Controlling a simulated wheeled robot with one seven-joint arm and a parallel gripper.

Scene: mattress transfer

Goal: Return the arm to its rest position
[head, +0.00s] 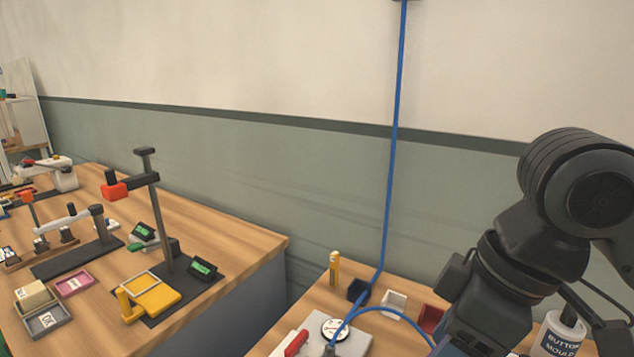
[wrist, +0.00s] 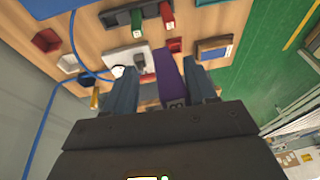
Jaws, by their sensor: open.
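My arm (head: 510,255) fills the right side of the head view, bent over the right-hand bench, with its fingers out of sight there. In the wrist view my gripper (wrist: 160,82) is open, with its two blue-grey fingers apart. A purple block (wrist: 168,72) shows between the fingers, closer to the right one. I cannot tell how far it lies from them. The bench top (wrist: 100,35) shows beyond the fingers, tilted in the picture.
The right bench holds a white bottle (head: 561,335), a gauge (head: 335,328), small trays (head: 393,304) and a yellow marker (head: 334,268). A blue hose (head: 392,150) runs down the wall beside my arm. The left bench (head: 225,232) carries stands and trays. Green floor (wrist: 265,60) shows beyond the bench.

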